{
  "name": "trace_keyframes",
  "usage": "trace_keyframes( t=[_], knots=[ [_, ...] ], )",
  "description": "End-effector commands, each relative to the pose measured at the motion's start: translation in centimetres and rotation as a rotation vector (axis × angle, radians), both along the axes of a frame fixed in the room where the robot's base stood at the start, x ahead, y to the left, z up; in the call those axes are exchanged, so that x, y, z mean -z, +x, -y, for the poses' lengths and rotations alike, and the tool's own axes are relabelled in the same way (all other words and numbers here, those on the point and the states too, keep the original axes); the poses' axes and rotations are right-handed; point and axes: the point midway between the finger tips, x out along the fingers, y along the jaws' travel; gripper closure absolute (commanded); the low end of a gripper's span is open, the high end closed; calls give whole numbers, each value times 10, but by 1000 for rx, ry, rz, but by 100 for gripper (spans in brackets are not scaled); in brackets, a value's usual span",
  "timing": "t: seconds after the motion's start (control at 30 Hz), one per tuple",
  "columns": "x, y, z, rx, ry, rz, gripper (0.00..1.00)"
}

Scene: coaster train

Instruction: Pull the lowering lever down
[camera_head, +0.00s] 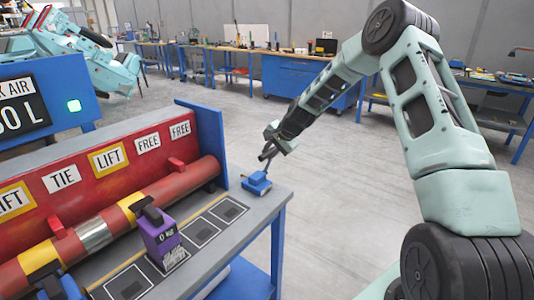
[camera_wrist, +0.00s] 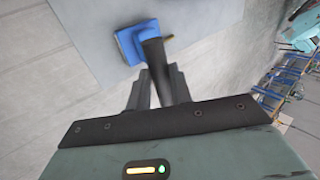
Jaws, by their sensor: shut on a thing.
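The lever is a dark handle (camera_wrist: 153,55) that rises from a small blue base (camera_head: 257,183) on the right end of the grey bench top. My gripper (camera_head: 272,150) is above that base in the head view, with its fingers at the lever's upper part. In the wrist view my gripper (camera_wrist: 160,88) has its two dark fingers closed around the handle, and the blue base (camera_wrist: 128,42) lies beyond them. The handle looks roughly upright, slightly tilted in the head view. Its gripped end is partly hidden by the fingers.
A purple block (camera_head: 160,237) with a black handle stands on the bench top (camera_head: 228,240) to the left. Behind it runs a red and yellow tube (camera_head: 185,182) before a red panel with LIFT, TIE and FREE labels. Open floor (camera_head: 330,215) lies right of the bench.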

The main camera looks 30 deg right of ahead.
Motion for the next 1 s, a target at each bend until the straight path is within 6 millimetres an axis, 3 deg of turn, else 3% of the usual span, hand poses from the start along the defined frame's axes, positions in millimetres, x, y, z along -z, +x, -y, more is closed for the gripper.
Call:
trace_keyframes(
  t=[0.2, 0.73, 0.77, 0.8, 0.83, 1.0],
  knots=[
    [9, -6, 2, -1, 1, -6, 100],
    [9, -7, 2, -1, 1, -6, 100],
    [9, -7, 2, -1, 1, -6, 73],
    [9, -7, 2, -1, 1, -6, 62],
    [9, -7, 2, -1, 1, -5, 57],
    [8, -7, 2, 0, 1, -4, 57]
  ],
)
